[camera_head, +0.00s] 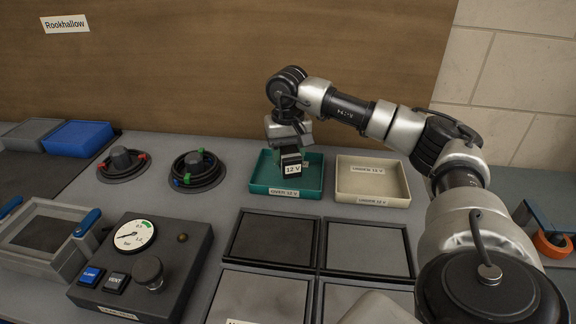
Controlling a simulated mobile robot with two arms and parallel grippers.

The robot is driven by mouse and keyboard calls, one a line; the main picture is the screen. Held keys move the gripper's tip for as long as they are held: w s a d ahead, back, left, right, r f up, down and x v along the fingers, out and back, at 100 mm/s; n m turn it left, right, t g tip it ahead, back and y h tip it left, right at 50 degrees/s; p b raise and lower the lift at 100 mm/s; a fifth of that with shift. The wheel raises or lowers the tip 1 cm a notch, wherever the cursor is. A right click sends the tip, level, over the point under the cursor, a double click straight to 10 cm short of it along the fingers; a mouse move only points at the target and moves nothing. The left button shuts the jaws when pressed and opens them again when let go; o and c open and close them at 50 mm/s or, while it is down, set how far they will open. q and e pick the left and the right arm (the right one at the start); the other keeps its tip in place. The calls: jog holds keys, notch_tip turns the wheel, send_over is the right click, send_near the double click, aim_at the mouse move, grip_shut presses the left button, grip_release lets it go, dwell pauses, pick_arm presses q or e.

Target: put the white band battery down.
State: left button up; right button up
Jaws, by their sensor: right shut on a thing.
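My right gripper (290,150) points down over the teal tray (259,185) and is shut on the white band battery (292,164). The battery is a small dark block with a white band reading "12 V" on its front. It hangs over the middle of the teal tray, whose front label reads "OVER 12 V". I cannot tell whether its underside touches the tray floor. A cream tray (372,184) labelled "UNDER 12 V" stands just right of the teal one and looks empty. My left gripper is not in view.
Dark framed pads (272,240) lie in front of the trays. A gauge box (140,265) with buttons and a knob stands at front left. Two round black fixtures (197,170) sit left of the trays, and a blue bin (78,138) is farther left. A wooden panel rises behind.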

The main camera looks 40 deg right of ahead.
aim_at(288, 149)
jog(key=shift+f, duration=1.95)
jog(key=o, duration=1.3)
jog(key=shift+f, duration=0.1)
notch_tip(288, 149, up, 12)
jog(key=shift+r, duration=0.15)
